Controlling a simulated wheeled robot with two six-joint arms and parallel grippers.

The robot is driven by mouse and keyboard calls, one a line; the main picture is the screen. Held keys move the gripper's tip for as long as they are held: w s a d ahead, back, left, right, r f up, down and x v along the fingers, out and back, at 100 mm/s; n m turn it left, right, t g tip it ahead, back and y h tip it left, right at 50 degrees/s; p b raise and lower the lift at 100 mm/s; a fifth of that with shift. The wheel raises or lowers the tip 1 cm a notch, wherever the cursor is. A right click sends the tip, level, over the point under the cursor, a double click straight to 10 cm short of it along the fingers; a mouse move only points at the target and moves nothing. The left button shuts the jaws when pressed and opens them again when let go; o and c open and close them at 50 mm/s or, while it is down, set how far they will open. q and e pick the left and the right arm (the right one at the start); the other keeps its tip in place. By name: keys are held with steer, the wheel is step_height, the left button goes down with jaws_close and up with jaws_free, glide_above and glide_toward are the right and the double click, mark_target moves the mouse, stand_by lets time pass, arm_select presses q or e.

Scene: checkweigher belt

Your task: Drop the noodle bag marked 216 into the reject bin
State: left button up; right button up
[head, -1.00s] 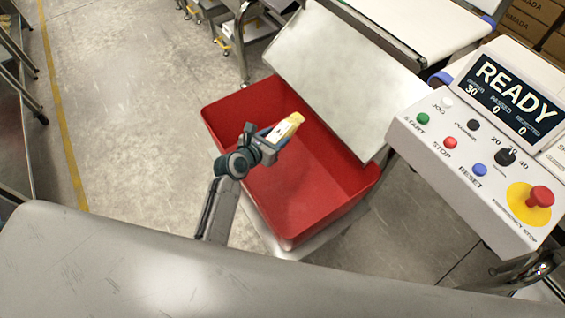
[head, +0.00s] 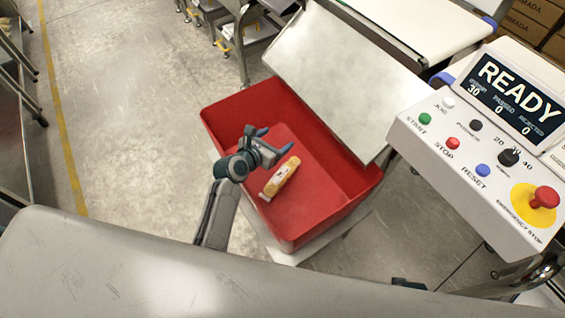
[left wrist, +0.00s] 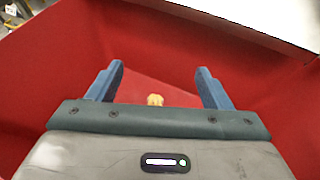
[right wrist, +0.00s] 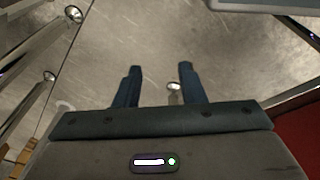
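The yellow noodle bag (head: 280,178) is in the red reject bin (head: 335,208), apart from my gripper; the number on it is too small to read. In the left wrist view the bag (left wrist: 155,100) shows small between and beyond the fingers. My left gripper (head: 268,142) is over the bin, open and empty. Its fingers (left wrist: 160,85) stand wide apart in the left wrist view. My right gripper (right wrist: 158,80) is open and empty, with grey floor beyond it.
A metal chute plate (head: 345,75) slopes to the bin's back right edge. A control panel (head: 470,150) with buttons and a READY display (head: 515,90) stands at the right. A steel surface (head: 130,265) fills the front. Floor left of the bin is clear.

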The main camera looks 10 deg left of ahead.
arm_select(q)
steer(key=shift+s, duration=0.15)
steer(key=p+v, duration=0.1)
steer(key=v, duration=0.9)
steer(key=shift+s+r, duration=0.15)
steer(key=shift+r, duration=0.05)
arm_select(e)
steer(key=f, duration=0.1)
steer(key=s+f, duration=0.1)
steer(key=f, duration=0.1)
steer(key=shift+a+f, duration=0.1)
arm_select(q)
steer(key=shift+a, duration=0.15)
arm_select(e)
steer(key=shift+s, duration=0.15)
